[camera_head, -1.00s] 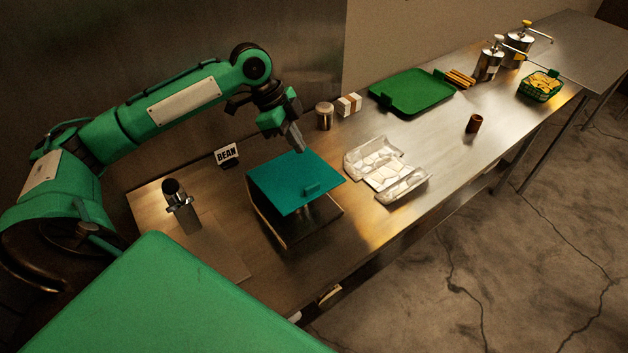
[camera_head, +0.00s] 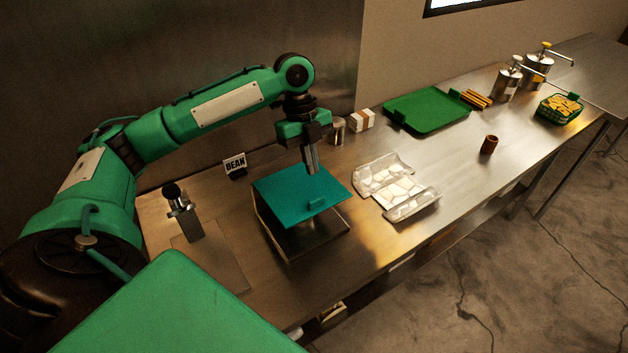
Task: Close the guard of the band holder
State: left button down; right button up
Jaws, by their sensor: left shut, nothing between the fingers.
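A box-like metal holder (camera_head: 290,243) stands on the steel table, with a flat teal panel (camera_head: 290,200) over its top. The panel has a small tab near its front right edge, and a gap shows between the panel and the metal base at the front. I cannot tell for sure that this is the band holder and its guard. My left gripper (camera_head: 311,170) is shut and empty, fingers pointing down at the panel's back part. I cannot tell whether the tips touch it. My right gripper is not in view.
A foil-like tray (camera_head: 395,187) lies right of the holder. A metal canister (camera_head: 338,131) and a striped white block (camera_head: 362,120) stand behind it. A BEAN sign (camera_head: 235,165) and an upright metal device (camera_head: 182,211) are left. A green tray (camera_head: 430,111) lies farther back.

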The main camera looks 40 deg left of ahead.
aim_at(317, 199)
pick_arm(q)
jog(key=x, duration=0.2)
jog(key=p+x, duration=0.1)
jog(key=x, duration=0.1)
jog(key=p+x, duration=0.1)
jog(key=x, duration=0.1)
jog(key=shift+w+a+f, duration=0.15)
jog(key=shift+a, duration=0.2)
jog(key=shift+f, duration=0.25)
jog(key=shift+d+f, duration=0.25)
jog(key=shift+f, duration=0.45)
jog(key=shift+r+p, duration=0.1)
jog(key=shift+p, duration=0.2)
